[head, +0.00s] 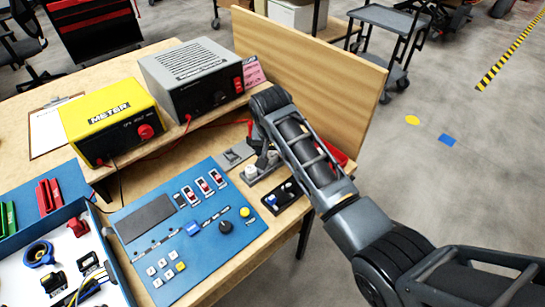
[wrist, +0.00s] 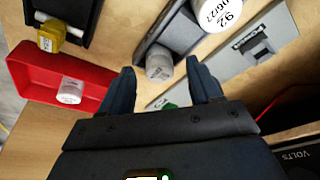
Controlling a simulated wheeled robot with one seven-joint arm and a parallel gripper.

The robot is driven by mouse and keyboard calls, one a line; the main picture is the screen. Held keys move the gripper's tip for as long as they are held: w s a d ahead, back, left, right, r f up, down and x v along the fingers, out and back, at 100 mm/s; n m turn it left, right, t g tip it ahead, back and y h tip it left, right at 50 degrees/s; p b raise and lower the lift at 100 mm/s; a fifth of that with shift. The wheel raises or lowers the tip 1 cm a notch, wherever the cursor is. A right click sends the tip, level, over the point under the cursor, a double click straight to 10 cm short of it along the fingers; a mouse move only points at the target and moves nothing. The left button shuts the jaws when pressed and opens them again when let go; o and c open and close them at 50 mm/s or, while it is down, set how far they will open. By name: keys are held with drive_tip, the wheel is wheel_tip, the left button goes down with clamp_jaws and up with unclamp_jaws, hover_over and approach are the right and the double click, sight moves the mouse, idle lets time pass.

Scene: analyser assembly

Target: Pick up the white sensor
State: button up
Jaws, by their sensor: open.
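My gripper (wrist: 163,78) is open, its two dark fingers pointing down at the workbench. Between and just beyond the fingertips is a small whitish-grey cylinder (wrist: 159,64) in a grey holder (wrist: 182,30); I cannot tell whether the fingers touch it. A larger white cylinder with a printed label (wrist: 216,12) stands just past the right finger. A small white labelled cylinder (wrist: 70,91) lies in the red tray, left of the gripper. Which one is the sensor is not clear. In the head view my gripper (head: 263,157) is partly hidden by my arm, beside a white cylinder (head: 250,173).
The red tray (wrist: 28,68) and a black block (wrist: 75,10) with a yellow connector (wrist: 50,36) are left of the gripper. A blue control panel (head: 187,232), grey power unit (head: 194,75) and yellow meter (head: 112,115) stand nearby. A wooden board (head: 310,60) rises behind.

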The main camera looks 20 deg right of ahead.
drive_tip(key=shift+f, duration=0.1)
clamp_jaws()
idle(0.6)
